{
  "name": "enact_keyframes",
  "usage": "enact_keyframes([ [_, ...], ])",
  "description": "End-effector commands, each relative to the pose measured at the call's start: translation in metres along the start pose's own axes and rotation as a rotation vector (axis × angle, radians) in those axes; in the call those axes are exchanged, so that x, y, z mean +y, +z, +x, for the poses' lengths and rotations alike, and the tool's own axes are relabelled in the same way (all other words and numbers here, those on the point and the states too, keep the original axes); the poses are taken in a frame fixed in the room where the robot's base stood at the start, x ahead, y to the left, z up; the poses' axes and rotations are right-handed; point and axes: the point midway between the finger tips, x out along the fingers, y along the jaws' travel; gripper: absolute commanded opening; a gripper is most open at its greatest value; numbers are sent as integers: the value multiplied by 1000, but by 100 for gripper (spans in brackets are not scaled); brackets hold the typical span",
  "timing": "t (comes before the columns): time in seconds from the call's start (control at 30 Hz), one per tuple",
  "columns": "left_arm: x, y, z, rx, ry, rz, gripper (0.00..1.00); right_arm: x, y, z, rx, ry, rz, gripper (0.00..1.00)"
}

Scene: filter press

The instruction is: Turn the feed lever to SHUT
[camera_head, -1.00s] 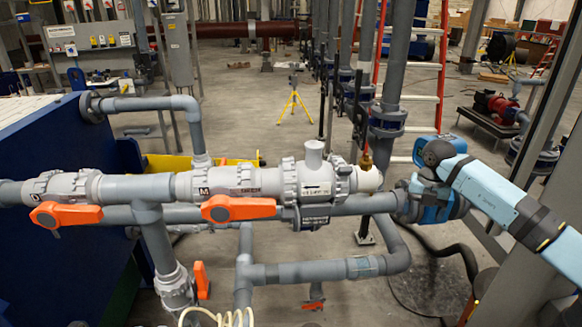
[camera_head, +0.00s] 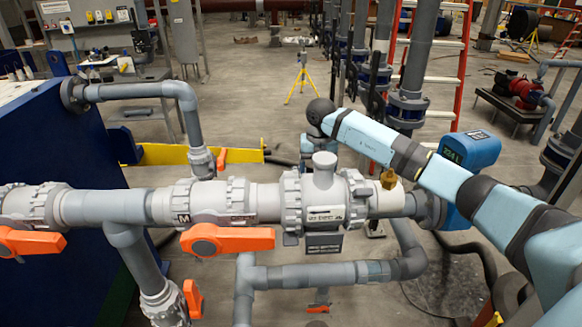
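Several orange valve levers show on the grey pipework. The large orange lever (camera_head: 228,240) in the middle lies along the main pipe, handle to the right, below a valve marked M (camera_head: 200,202). A second large orange lever (camera_head: 32,242) lies along the same pipe at the left. A smaller orange lever (camera_head: 193,299) stands upright on the lower pipe. I cannot read which one is the feed lever. My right arm (camera_head: 370,138) comes in from the right, and its wrist bends down behind the main pipe. The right gripper is hidden there. No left arm or gripper shows.
The main grey pipe (camera_head: 105,207) crosses the view. A brass fitting (camera_head: 388,179) stands on it near my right arm.

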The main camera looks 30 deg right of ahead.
Motion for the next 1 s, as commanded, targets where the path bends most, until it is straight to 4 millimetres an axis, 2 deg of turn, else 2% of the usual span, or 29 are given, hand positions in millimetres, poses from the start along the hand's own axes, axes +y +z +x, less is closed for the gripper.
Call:
enact_keyframes([
  [0.13, 1, 7, -1, -10, 1, 1, 43, -4, 1, 1, 0, -1, -36, 77],
  [0.27, 0, 11, 2, -7, 3, 14, 43, -16, 4, 3, 0, -1, -147, 77],
  [0.5, -3, 16, 8, 5, 13, 44, 43, -48, 12, 4, 0, -2, -475, 77],
  [0.87, 0, 30, 27, 14, 21, 40, 43, -83, 42, 4, 0, 0, -944, 77],
  [0.9, 1, 37, 32, 14, 23, 39, 43, -81, 40, 21, 3, -1, -940, 77],
  [1.0, 4, 46, 38, 10, 29, 36, 43, -81, 40, 42, 2, -1, -937, 77],
])
